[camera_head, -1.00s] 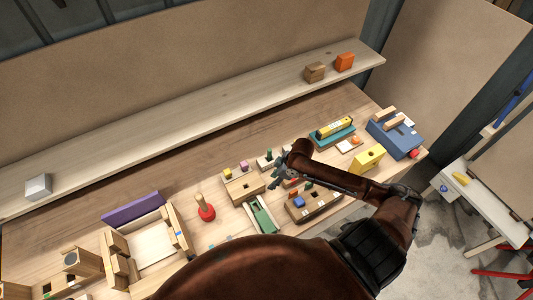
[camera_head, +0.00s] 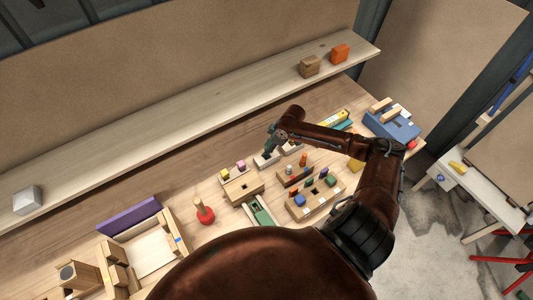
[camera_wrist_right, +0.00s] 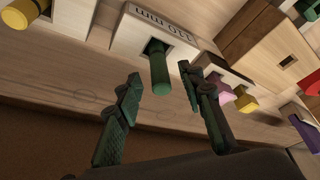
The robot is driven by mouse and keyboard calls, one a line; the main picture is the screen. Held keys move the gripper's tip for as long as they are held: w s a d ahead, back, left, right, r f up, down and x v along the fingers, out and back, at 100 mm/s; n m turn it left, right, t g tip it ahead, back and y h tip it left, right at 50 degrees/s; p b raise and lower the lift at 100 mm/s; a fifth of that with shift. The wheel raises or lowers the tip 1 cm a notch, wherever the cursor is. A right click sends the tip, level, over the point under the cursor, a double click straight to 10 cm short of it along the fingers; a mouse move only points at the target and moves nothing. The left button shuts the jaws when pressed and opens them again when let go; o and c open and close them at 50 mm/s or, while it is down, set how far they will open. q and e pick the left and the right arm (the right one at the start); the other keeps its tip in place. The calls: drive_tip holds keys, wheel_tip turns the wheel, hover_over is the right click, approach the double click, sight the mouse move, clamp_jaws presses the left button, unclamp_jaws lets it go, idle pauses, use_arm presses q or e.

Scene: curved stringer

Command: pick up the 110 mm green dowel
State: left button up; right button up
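The green dowel (camera_wrist_right: 160,72) stands upright in the square hole of a pale wooden block (camera_wrist_right: 126,38) marked "110 mm". In the right wrist view my right gripper (camera_wrist_right: 161,80) is open, with one finger on each side of the dowel and visible gaps to it. I cannot tell how far down the fingers reach along it. In the head view my right gripper (camera_head: 270,148) is over that block (camera_head: 262,163) and hides the dowel. My left gripper is not in view.
A wooden block with yellow and pink pegs (camera_head: 241,184) is close to the left. Blocks with coloured pegs (camera_head: 316,200) stand nearer me, and a green tray (camera_head: 259,213) is beside them. A raised shelf (camera_head: 190,115) runs along the back.

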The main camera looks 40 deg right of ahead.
drive_tip(key=shift+w+a+f, duration=0.1)
drive_tip(key=shift+w+f, duration=0.05)
drive_tip(key=shift+f, duration=0.3)
clamp_jaws()
drive_tip(key=shift+r, duration=0.1)
